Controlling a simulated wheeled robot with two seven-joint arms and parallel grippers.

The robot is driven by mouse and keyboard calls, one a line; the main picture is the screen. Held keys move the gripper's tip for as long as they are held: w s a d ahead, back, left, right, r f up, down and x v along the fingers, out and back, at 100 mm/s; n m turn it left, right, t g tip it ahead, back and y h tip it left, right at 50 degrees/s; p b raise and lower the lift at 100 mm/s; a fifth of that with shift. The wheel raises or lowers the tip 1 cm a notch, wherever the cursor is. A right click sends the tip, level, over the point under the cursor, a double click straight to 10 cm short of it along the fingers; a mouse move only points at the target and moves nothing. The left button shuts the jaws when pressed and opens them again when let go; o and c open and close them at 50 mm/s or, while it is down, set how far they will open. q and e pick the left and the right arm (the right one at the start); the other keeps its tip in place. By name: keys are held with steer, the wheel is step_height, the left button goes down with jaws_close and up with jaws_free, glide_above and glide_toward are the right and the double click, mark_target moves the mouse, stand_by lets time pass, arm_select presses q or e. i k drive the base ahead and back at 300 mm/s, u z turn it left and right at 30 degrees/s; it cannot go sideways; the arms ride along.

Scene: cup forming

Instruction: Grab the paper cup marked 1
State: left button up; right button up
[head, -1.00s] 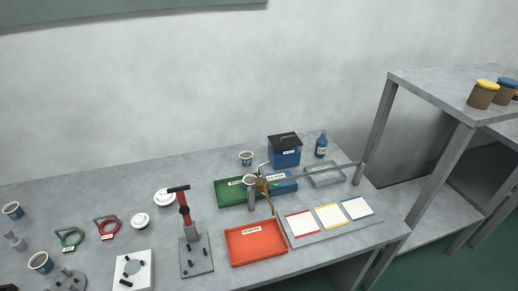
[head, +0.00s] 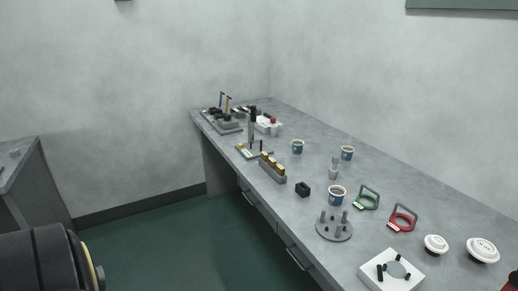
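One cup (head: 337,195) stands nearest, just behind a grey round base with pegs. A second cup (head: 347,153) stands farther back toward the wall. A third cup (head: 298,147) stands farther left along the table. All three are upright. Their marks are too small to read, so I cannot tell which is marked 1. Neither of my grippers is in view.
The grey table (head: 320,163) runs from the wall corner to the lower right. A block with yellow-topped pieces (head: 272,168) sits by the front edge.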

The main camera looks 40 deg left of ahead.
mark_target(297, 148)
steer(key=u, duration=3)
steer(key=k, duration=0.75)
steer(key=z, duration=1.65)
steer(key=k, duration=0.95)
steer(key=u, duration=1.5)
steer(key=i, duration=1.95)
steer(key=z, duration=0.65)
steer(key=i, duration=1.15)
steer(key=z, duration=1.15)
